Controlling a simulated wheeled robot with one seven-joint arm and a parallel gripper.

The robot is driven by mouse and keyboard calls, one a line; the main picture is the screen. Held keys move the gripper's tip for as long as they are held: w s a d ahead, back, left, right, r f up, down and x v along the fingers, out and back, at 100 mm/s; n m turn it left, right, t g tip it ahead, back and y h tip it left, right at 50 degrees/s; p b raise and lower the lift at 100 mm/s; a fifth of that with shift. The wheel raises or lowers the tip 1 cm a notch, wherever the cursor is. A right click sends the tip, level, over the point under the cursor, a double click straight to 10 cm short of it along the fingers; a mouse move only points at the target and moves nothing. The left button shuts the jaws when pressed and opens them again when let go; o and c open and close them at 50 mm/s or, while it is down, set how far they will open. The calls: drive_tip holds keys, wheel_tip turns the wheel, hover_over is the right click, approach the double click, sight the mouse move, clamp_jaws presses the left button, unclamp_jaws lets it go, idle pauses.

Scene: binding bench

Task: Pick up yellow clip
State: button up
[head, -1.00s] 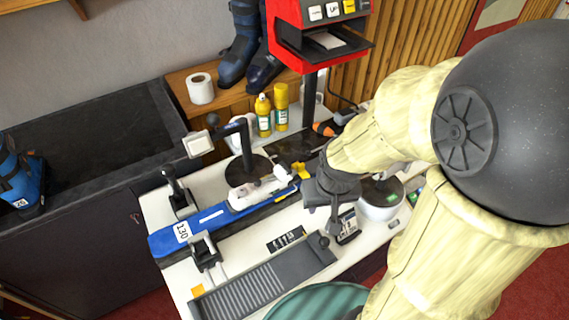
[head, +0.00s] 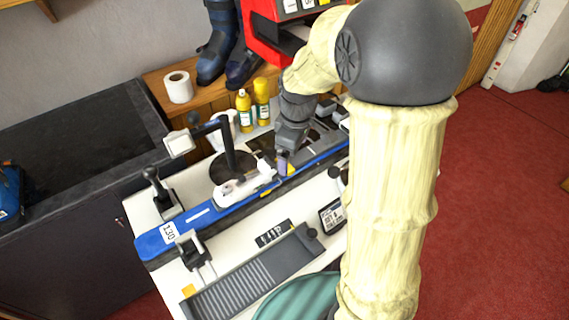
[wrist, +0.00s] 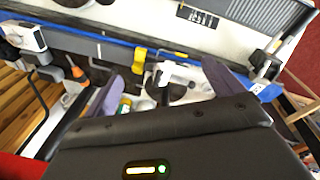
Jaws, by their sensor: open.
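A small yellow clip (head: 291,169) shows at the end of the white binding (head: 245,186) on the blue ski (head: 205,220). In the wrist view the yellow clip (wrist: 139,61) stands by the ski, beside the white binding (wrist: 176,74). My gripper (head: 283,158) is just above and beside the clip in the head view and hides part of it. In the wrist view my gripper (wrist: 162,70) is open, its two fingers spread wide with nothing held. The clip lies beyond the fingertips, nearer the left finger. Whether anything touches is unclear.
A black-armed stand (head: 229,145) rises just left of my gripper. Two yellow bottles (head: 262,101) stand behind it, near the red machine (head: 263,40).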

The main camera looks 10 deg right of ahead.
drive_tip(key=w+r+n+g, duration=0.1)
drive_tip(key=w+r+n, duration=0.1)
drive_tip(key=w+n, duration=0.9)
drive_tip(key=shift+w+a+n, duration=0.3)
drive_tip(key=shift+w+n, duration=0.1)
drive_tip(key=shift+n, duration=0.3)
drive_tip(key=shift+f, duration=0.1)
wheel_tip(320, 180, down, 12)
drive_tip(key=shift+r+p, duration=0.1)
drive_tip(key=shift+p, duration=1)
drive_tip(key=shift+s, duration=0.1)
